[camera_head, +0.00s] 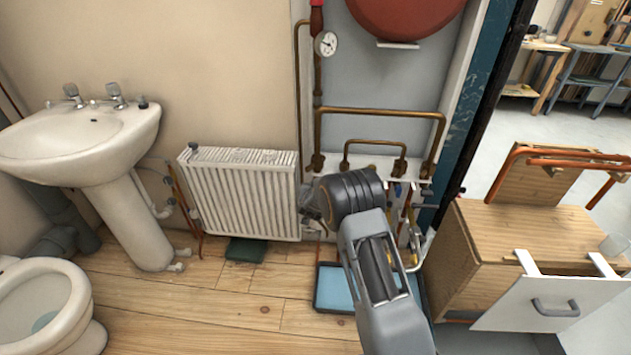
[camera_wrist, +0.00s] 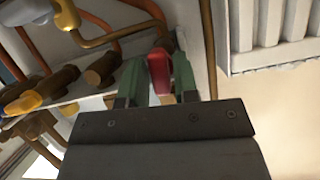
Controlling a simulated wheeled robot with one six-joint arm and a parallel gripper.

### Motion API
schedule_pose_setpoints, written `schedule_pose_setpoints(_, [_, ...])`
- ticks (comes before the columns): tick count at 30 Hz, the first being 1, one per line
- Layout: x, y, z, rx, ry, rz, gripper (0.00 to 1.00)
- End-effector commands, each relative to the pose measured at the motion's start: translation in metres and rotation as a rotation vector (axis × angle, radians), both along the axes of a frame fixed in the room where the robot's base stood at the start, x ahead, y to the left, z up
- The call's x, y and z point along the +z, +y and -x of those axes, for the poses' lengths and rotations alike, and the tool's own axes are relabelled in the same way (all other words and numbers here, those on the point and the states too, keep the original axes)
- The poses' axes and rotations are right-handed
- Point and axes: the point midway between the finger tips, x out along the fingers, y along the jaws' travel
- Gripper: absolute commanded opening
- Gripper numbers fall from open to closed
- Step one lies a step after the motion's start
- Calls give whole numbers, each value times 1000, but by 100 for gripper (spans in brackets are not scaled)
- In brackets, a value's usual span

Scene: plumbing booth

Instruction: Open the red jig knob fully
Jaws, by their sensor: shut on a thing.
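The red jig knob (camera_wrist: 159,72) shows in the wrist view between the two green fingers of my gripper (camera_wrist: 159,80). The fingers are shut on the knob, one on each side of it. In the head view my arm hides the knob and the fingertips, which are beside the right end of the white radiator. How far the knob is turned cannot be told.
The white radiator (camera_head: 243,192) hangs on the wall just left of my arm, and it also shows in the wrist view (camera_wrist: 270,30). Copper pipes (camera_head: 376,113) run above and right of the arm. A blue tray (camera_head: 335,290) lies on the floor below. A wooden cabinet (camera_head: 530,235) stands at right.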

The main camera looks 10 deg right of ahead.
Motion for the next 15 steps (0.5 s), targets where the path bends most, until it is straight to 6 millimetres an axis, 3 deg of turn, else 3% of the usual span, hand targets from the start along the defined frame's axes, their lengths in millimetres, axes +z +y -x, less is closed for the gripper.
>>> schedule_pose_setpoints(15, [2,0,-1,1,32,113,4])
